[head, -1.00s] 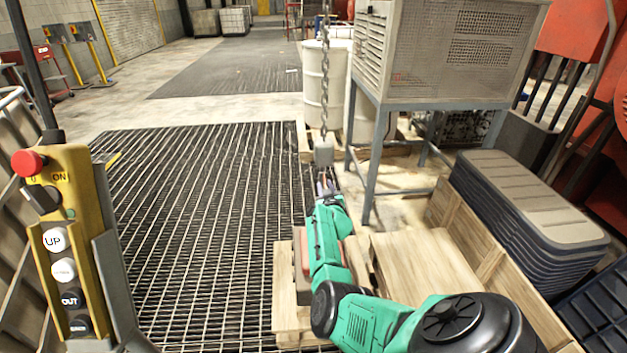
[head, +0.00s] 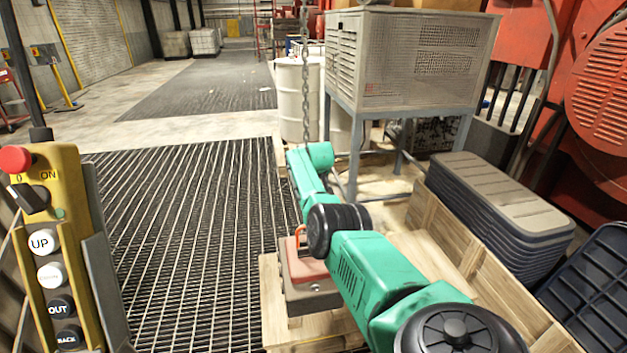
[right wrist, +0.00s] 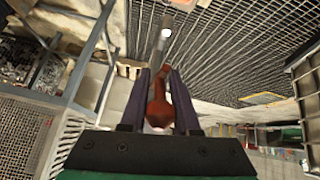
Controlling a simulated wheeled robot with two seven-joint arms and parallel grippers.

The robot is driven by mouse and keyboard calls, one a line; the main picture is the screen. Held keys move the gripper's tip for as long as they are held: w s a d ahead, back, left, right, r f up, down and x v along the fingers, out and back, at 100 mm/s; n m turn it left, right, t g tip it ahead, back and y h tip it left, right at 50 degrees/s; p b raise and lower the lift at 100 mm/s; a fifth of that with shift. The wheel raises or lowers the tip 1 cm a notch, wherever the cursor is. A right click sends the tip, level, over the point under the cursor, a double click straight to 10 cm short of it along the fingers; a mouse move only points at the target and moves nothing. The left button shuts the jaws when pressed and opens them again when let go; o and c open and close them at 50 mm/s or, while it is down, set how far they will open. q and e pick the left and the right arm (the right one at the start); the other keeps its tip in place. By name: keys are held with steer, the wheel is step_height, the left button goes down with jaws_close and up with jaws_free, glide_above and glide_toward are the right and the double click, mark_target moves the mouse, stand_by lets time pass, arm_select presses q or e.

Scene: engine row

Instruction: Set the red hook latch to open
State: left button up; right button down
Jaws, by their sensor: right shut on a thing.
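The red hook latch (right wrist: 158,108) shows in the right wrist view, between the two dark purple fingers of my right gripper (right wrist: 160,72). The gripper is shut on it. A pale, narrow piece (right wrist: 165,34) extends beyond the fingertips; I cannot tell how it joins the latch. In the head view a chain (head: 305,85) hangs down to my green right arm, which hides the latch, the hook block and the gripper. My left gripper is not in view.
A yellow control pendant (head: 48,225) stands at the left. A grey metal cabinet (head: 405,60) on legs and stacked dark lids (head: 500,205) are at the right. Open grating (head: 190,220) lies left of the arm.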

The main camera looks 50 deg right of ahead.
steer(key=shift+r, duration=0.1)
stand_by(0.4)
steer(key=c, duration=0.6)
jaws_free()
steer(key=shift+c, duration=0.2)
steer(key=shift+w+d, duration=0.1)
steer(key=shift+r+p, duration=0.3)
steer(key=shift+p, duration=0.15)
steer(key=p+v, duration=0.2)
steer(key=p, duration=0.1)
steer(key=shift+r, duration=0.2)
steer(key=shift+s+a+r, duration=0.1)
steer(key=shift+s+a, duration=0.2)
steer(key=b+v, duration=0.1)
steer(key=v, duration=1)
steer(key=shift+b, duration=0.3)
